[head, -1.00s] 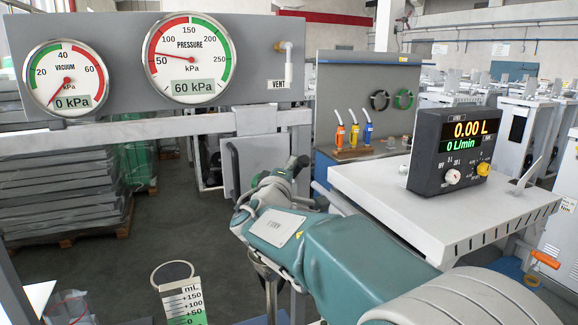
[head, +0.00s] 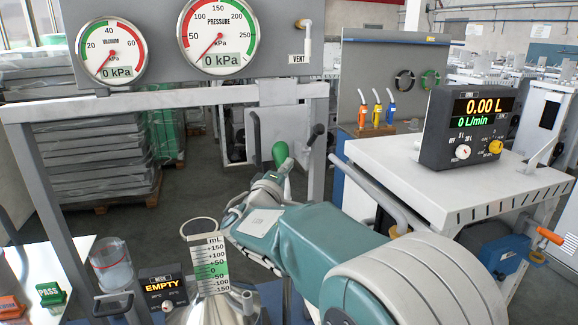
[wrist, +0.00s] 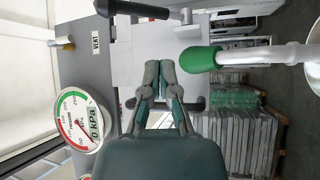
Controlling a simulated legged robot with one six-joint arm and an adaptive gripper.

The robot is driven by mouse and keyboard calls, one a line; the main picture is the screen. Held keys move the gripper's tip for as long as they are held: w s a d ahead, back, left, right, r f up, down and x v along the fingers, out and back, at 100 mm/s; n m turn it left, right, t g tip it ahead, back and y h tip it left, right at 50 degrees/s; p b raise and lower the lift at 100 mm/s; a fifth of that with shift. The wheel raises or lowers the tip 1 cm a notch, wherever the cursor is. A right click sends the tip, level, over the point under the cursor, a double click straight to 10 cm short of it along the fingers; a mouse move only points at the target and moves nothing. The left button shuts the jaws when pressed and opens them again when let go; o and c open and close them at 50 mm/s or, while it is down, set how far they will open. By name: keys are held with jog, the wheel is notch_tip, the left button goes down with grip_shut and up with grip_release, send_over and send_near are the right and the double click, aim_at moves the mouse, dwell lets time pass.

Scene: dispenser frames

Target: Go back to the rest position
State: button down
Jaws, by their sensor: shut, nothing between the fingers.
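My gripper (wrist: 168,76) shows in the wrist view with its two fingers together and nothing between them. In the head view, my teal arm reaches up and left from the lower right; the fingers cannot be made out there. A green knob (wrist: 202,59) on a white rod is to the right of the fingers in the wrist view, with a visible gap. The green knob also shows just beyond my wrist in the head view (head: 280,153). The pressure gauge (head: 217,37) and the vacuum gauge (head: 109,51) both read 0 kPa.
A white table (head: 437,192) on the right carries a flow meter (head: 466,127) reading 0.00 L. A mL scale (head: 210,264), an EMPTY display (head: 162,290) and a clear cup (head: 111,264) are at the lower left. A vent handle (head: 305,38) is on the gauge panel's right.

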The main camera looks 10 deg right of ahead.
jog(key=s+d+f+m+g, duration=0.3)
jog(key=s+d+g, duration=0.2)
jog(key=s+d, duration=0.3)
jog(key=s+d+f+m+g, duration=0.25)
jog(key=s+d+g, duration=0.35)
jog(key=s, duration=0.4)
jog(key=s+a+f+m+y, duration=0.2)
jog(key=s+a+f+y, duration=0.1)
jog(key=s, duration=0.6)
jog(key=s+a+f+m+y, duration=0.2)
jog(key=s+a+f+y, duration=0.1)
jog(key=s+f+y, duration=0.2)
jog(key=s+y, duration=0.2)
jog(key=s, duration=0.2)
jog(key=shift+s+a+f+g+y, duration=0.2)
jog(key=shift+f+g+y, duration=0.1)
jog(key=shift+g, duration=0.1)
